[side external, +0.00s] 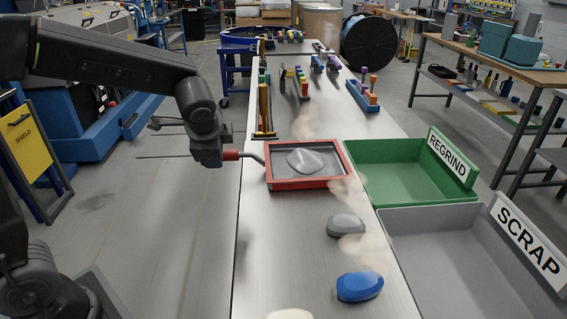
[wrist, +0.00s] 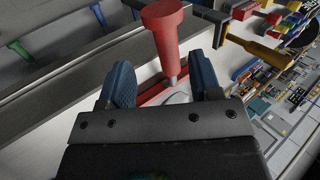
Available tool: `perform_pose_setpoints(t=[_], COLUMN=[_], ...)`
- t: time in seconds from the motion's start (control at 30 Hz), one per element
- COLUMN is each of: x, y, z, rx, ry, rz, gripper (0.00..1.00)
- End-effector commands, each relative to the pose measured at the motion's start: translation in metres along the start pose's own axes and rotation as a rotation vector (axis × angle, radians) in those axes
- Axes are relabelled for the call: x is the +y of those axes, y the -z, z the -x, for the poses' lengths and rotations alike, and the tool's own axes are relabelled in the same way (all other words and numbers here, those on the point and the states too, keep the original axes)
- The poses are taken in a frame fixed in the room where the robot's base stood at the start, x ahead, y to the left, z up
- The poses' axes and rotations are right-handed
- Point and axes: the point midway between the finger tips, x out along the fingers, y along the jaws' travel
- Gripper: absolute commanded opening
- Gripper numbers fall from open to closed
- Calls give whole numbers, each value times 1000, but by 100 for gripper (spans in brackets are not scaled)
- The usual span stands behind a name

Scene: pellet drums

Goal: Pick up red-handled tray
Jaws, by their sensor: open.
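The red-handled tray (side external: 309,183) lies on the long metal table, with a red rim, a grey mesh-like floor and a grey lump (side external: 306,160) in it. Its red handle (side external: 231,155) sticks out to the left past the table edge on a bent metal rod. My gripper (side external: 222,156) is at the handle's outer end in the side view. In the wrist view, the two blue fingers (wrist: 162,78) are apart, and the handle (wrist: 165,32) shows in line with the gap between them. I cannot tell whether they touch it.
A green REGRIND bin (side external: 410,170) and a grey SCRAP bin (side external: 455,270) stand right of the tray. A grey lump (side external: 346,226) and a blue lump (side external: 360,287) lie on the near table. Scrapers and colored tools (side external: 264,108) stand beyond the tray.

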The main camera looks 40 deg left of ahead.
Motion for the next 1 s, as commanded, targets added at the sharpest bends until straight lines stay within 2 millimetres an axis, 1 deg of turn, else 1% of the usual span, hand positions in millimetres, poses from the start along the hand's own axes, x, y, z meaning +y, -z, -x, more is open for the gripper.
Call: perform_pose_setpoints(t=[0.03,0.1,0.33,0.5,0.63,0.73,0.93,0.97,1.0], x=[0,0,-2,-8,-8,-8,-8,-8,-8], y=[0,0,0,3,3,3,3,3,4], z=[-9,-18,-33,-58,-73,-78,-79,-79,-78], rx=[-3,-2,0,-2,0,1,2,3,2], ry=[-2,-2,-1,-3,-3,-2,-1,-1,-1], rz=[1,2,3,3,3,3,3,3,3], gripper=[58,58,58,58,58,58,58,57,53])
